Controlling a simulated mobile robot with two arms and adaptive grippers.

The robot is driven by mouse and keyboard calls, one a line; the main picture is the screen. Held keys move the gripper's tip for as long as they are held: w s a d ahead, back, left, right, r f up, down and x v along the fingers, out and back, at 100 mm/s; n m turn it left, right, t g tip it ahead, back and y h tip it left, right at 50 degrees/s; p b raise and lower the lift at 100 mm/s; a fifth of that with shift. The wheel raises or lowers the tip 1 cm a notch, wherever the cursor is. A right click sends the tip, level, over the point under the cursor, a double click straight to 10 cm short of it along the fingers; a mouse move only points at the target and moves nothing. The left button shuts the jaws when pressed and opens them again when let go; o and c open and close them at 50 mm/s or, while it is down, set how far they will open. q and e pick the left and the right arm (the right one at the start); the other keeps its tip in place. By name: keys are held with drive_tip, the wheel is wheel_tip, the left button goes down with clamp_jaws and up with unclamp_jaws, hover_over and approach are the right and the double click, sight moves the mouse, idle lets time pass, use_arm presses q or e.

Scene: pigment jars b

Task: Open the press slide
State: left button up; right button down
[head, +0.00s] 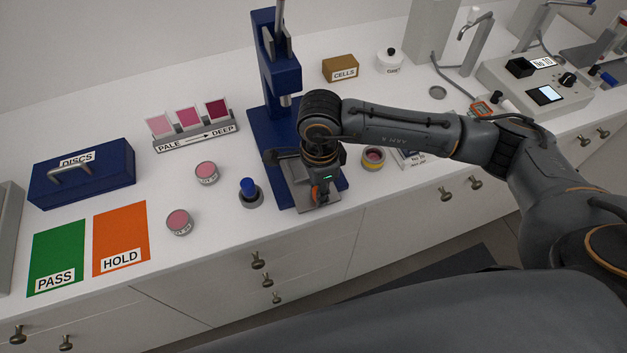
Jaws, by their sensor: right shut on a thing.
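The blue press (277,75) stands upright on the white counter, with its column at the back and its base running toward the front edge. A grey metal slide (300,195) shows at the front of the base, partly under my right gripper. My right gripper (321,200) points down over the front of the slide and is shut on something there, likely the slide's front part. The fingertips and what they hold are mostly hidden by the gripper body. My left gripper is not in view.
Pink jars (206,173) (179,222) and a blue-topped item (248,190) stand left of the press. Green PASS (58,255) and orange HOLD (121,235) mats lie at left. A yellow-rimmed jar (373,157) sits right of the gripper. The counter's front edge is close.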

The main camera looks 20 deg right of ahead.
drive_tip(key=shift+s, duration=0.1)
drive_tip(key=shift+w, duration=0.2)
drive_tip(key=c, duration=1.4)
unclamp_jaws()
drive_tip(key=shift+o, duration=1)
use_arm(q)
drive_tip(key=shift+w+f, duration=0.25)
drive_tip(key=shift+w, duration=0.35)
use_arm(e)
wheel_tip(320, 180, up, 12)
